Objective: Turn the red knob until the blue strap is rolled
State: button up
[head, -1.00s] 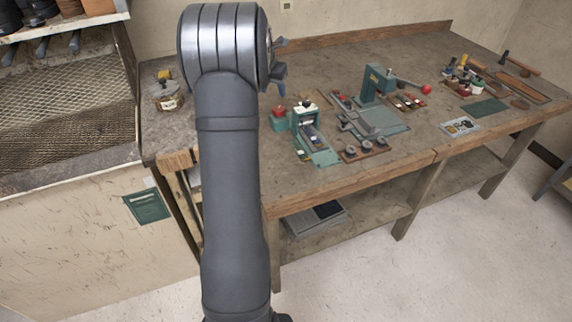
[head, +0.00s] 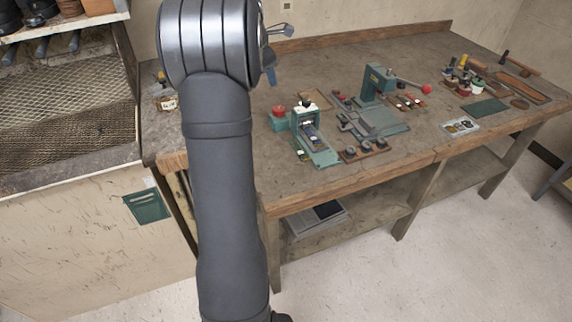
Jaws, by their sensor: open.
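The red knob (head: 279,111) sits on the left side of a small green machine (head: 302,118) near the left part of the workbench. A narrow bluish strip (head: 313,138), which looks like the blue strap, runs along the machine's bed toward the front edge; how far it is rolled is too small to tell. My gripper (head: 277,52) shows partly past the right side of my arm, above and behind the red knob in the picture. It is open, apart from the knob, and holds nothing visible. My arm hides part of the gripper.
A larger green press (head: 377,85) with a red-ended lever stands right of the machine. A wooden tray of dark knobs (head: 364,150) lies in front. A jar (head: 165,100) stands at the left. Tools and a green mat (head: 484,106) lie at the right. The bench's front left is clear.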

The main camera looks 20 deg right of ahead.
notch_tip(320, 180, down, 8)
jog(key=w+d+m, duration=0.3)
jog(key=m, duration=1.6)
jog(key=a+v, duration=0.1)
jog(key=v, duration=0.9)
jog(key=s+f+y, duration=0.1)
jog(key=s+f, duration=0.5)
jog(key=f, duration=0.1)
jog(key=s+f+t+y, duration=0.1)
jog(key=s+f, duration=0.5)
jog(key=f, duration=0.2)
jog(key=s+f+m+y, duration=0.1)
jog(key=s+f, duration=0.5)
jog(key=f, duration=0.1)
jog(key=shift+s+f+t, duration=0.15)
jog(key=shift+f+t, duration=0.15)
jog(key=shift+f, duration=0.1)
